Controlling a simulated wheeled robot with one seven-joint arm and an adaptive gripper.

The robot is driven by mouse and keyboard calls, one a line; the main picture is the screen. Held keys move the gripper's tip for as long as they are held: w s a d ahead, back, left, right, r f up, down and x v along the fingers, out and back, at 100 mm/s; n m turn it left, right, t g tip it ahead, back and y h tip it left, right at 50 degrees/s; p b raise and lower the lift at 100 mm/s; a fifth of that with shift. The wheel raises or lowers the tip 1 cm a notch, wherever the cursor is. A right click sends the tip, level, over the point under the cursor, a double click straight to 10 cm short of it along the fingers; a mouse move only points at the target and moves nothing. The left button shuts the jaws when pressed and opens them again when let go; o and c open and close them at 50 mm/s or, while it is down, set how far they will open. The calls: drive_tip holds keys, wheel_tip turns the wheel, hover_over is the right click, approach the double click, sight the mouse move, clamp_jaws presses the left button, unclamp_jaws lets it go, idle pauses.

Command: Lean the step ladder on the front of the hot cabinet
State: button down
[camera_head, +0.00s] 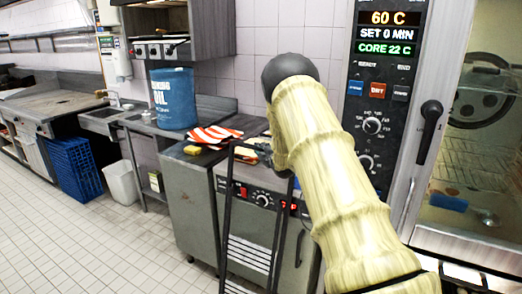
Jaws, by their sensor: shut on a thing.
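The step ladder (226,215) is a dark, narrow frame standing roughly upright, with two long rails and its top near my gripper. My gripper (258,152) is dark, partly hidden behind my pale arm, and shut on the top of the ladder. The low grey cabinet with a dial and red lights (264,198), which looks like the hot cabinet, is right behind the ladder. I cannot tell whether the ladder touches its front. The ladder's feet are below the picture's edge. Pale slats show between the rails; I cannot tell which thing they belong to.
An oven (430,130) with a lit display stands at right. A blue oil drum (173,98) and a red-striped cloth (213,134) are on the counter. A blue crate (74,168) and a white bin (121,182) stand at left. The tiled floor (90,245) at front left is clear.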

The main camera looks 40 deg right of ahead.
drive_tip(key=shift+s+d+f, duration=0.1)
drive_tip(key=shift+s+f, duration=0.1)
drive_tip(key=shift+f, duration=0.3)
drive_tip(key=shift+s+f, duration=0.15)
drive_tip(key=shift+f, duration=0.3)
drive_tip(key=c, duration=1.2)
unclamp_jaws()
drive_tip(key=shift+r+v, duration=1.2)
drive_tip(key=shift+v, duration=4.7)
wheel_tip(320, 180, up, 7)
drive_tip(key=p, duration=0.3)
drive_tip(key=shift+w+p, duration=0.2)
drive_tip(key=shift+p, duration=0.2)
